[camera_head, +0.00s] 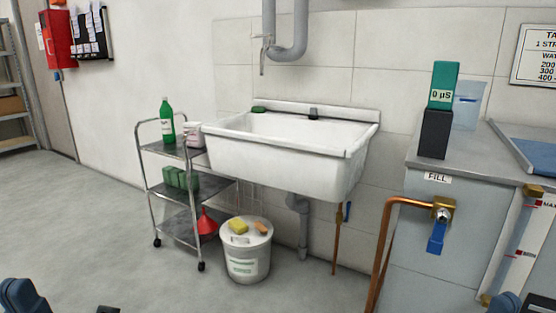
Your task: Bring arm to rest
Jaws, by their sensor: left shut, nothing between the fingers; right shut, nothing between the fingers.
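Dark blue and black parts of my arms show at the bottom edge, one set in the lower left corner and one in the lower right corner. Both are cut off by the frame. I cannot make out the fingers of either gripper. No object is seen in contact with the arm parts at the left. At the lower right, the arm parts overlap the view of the grey cabinet; whether they touch it cannot be told.
A white sink (285,150) hangs on the tiled wall. A wire trolley (172,188) and a lidded white bucket (246,262) stand by it. A grey counter (455,165) with a copper pipe (385,245) and blue-handled valve (437,237) is at right. The left floor is clear.

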